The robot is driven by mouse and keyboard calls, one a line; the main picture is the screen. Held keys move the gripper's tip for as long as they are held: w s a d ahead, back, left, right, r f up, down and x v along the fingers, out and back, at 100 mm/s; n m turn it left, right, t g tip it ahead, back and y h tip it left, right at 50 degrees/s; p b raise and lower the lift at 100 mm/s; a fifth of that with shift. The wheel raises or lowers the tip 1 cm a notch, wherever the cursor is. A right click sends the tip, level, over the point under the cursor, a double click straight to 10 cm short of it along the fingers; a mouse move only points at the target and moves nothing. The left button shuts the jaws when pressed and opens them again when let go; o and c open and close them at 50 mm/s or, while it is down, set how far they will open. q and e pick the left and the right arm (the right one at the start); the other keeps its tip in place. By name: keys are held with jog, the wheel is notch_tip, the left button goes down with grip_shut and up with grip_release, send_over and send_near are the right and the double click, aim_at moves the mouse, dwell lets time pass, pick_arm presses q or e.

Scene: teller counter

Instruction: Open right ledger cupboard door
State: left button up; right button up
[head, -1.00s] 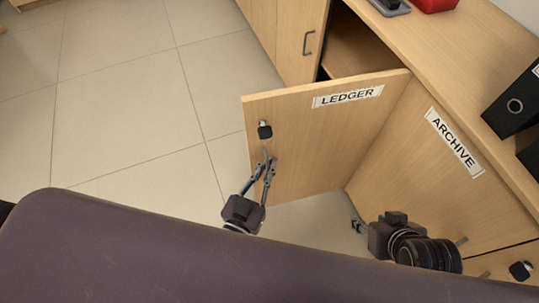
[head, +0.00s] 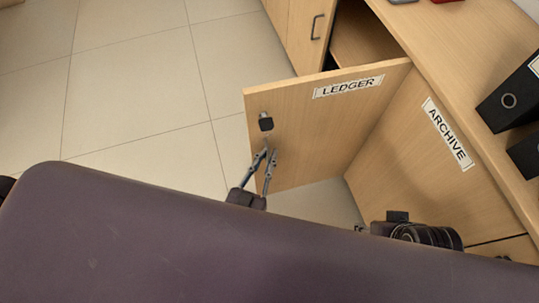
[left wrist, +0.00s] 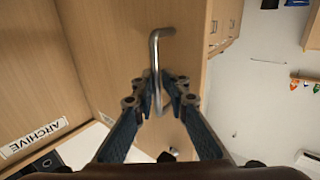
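The right ledger cupboard door (head: 315,125), pale wood with a LEDGER label (head: 349,87), stands swung out from the cabinet, its free edge at left.
The ARCHIVE door (head: 425,170) is closed beside the ledger door. The dark cupboard opening (head: 358,40) shows behind the ledger door. The other ledger-side door (head: 312,35) is closed. Black binders (head: 510,100) stand on the counter. Tiled floor at left (head: 130,90) is free.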

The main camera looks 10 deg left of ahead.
pick_arm(q)
jog(key=shift+s, duration=0.1)
jog(key=s+a, duration=0.1)
jog(key=s, duration=1.1)
jog(key=shift+a, duration=0.4)
jog(key=shift+w, duration=0.1)
